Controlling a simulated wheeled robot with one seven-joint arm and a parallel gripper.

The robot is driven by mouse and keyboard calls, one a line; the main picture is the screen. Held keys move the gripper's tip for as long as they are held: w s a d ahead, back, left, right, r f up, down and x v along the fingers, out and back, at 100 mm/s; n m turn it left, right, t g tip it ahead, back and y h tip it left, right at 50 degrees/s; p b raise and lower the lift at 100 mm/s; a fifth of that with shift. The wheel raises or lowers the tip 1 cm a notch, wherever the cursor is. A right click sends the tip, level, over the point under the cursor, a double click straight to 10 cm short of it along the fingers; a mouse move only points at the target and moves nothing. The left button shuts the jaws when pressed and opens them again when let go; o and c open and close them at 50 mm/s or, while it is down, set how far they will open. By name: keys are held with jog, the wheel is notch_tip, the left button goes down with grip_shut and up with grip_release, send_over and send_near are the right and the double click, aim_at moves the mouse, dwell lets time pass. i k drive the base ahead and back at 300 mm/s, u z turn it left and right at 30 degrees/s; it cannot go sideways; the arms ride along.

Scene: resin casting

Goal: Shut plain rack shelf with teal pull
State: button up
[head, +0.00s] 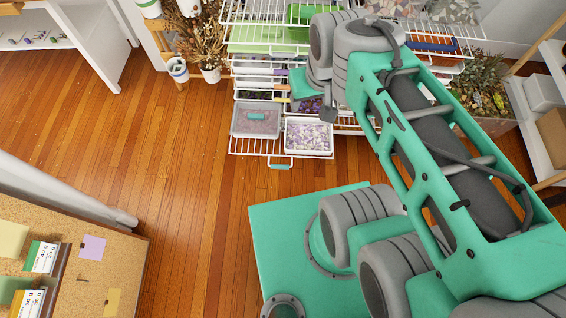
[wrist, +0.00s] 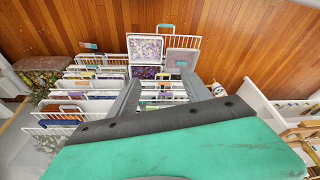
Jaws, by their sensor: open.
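The wire rack's lowest shelf (head: 262,154) sticks out toward me at the bottom of the rack, with a teal pull (head: 281,163) on its front edge. In the wrist view the teal pull (wrist: 166,27) shows at the top, beyond both bins. My gripper (wrist: 160,75) is open and empty; its fingers are spread above the rack, short of the pull in the picture. In the head view my arm largely hides the gripper.
Other wire shelves (head: 265,48) with bins stand above and behind. Dried flowers (head: 195,35) stand left of the rack, a planter (head: 480,92) right. A corkboard-topped table (head: 60,270) is at lower left. The wooden floor (head: 180,170) before the shelf is clear.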

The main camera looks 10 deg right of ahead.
aim_at(305, 134)
jog(key=k, duration=1.2)
jog(key=u, duration=0.85)
jog(key=i, duration=1.55)
jog(key=z, duration=0.8)
